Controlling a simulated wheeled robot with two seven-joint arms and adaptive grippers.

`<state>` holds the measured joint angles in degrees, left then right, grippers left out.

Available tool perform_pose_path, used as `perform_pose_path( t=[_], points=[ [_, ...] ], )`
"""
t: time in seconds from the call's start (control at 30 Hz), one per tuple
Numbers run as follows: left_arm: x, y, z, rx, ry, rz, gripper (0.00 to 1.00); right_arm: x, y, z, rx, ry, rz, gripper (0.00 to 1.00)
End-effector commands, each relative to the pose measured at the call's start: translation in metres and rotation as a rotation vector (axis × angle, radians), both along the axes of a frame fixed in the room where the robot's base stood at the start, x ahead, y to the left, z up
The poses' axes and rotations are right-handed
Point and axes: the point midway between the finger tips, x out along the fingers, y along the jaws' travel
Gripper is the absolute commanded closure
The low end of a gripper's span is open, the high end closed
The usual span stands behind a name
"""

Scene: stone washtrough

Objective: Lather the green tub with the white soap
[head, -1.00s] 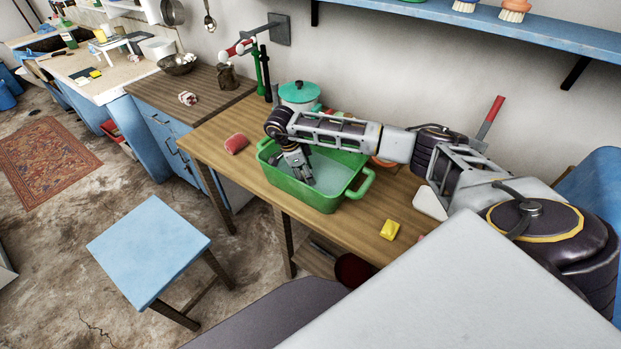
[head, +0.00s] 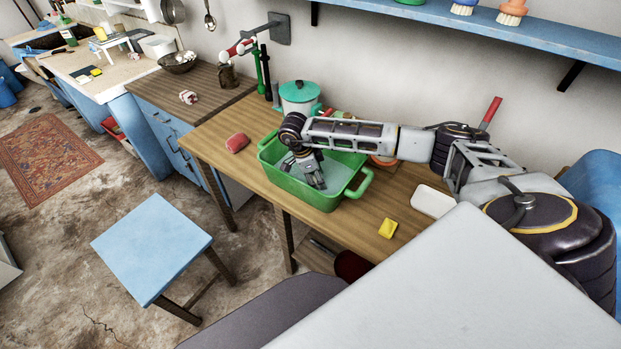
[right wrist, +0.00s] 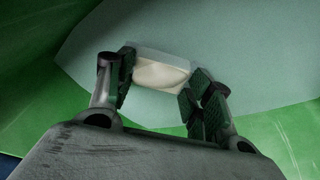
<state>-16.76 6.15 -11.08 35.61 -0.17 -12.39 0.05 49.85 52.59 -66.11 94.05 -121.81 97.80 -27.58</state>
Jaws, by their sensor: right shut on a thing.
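The green tub (head: 320,201) stands on the wooden table and holds pale bluish water (head: 340,172). My right gripper (head: 316,184) reaches down into the tub. In the right wrist view the right gripper (right wrist: 160,88) is shut on the white soap (right wrist: 161,75), which sits between its two fingers. The soap is at or in the water; I cannot tell if it touches the tub's bottom. The soap is hidden in the head view. The tub's green walls (right wrist: 35,115) show on both sides in the right wrist view. My left gripper is not in view.
A red sponge (head: 237,142) lies left of the tub, a yellow block (head: 388,228) in front right. A white dish (head: 432,202) lies farther right. A blue stool (head: 152,245) stands before the wooden table (head: 215,165).

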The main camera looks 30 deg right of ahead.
Motion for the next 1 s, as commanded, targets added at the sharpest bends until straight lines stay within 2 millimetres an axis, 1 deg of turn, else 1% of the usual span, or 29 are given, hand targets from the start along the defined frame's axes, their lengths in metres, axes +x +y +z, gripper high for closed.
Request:
perform_pose_path(
  t=[0.47,0.7,0.83,1.0],
  points=[
    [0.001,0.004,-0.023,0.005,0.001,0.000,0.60,0.035,0.014,-0.002,0.001,-0.002,0.000,0.77],
    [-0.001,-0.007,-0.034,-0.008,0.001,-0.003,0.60,0.052,0.021,-0.001,0.001,-0.001,0.000,0.77],
    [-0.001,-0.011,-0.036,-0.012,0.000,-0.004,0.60,0.055,0.022,-0.001,0.000,0.000,-0.001,0.77],
    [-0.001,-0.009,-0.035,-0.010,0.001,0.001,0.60,0.055,0.022,0.000,0.000,0.000,0.000,0.77]
  ],
)
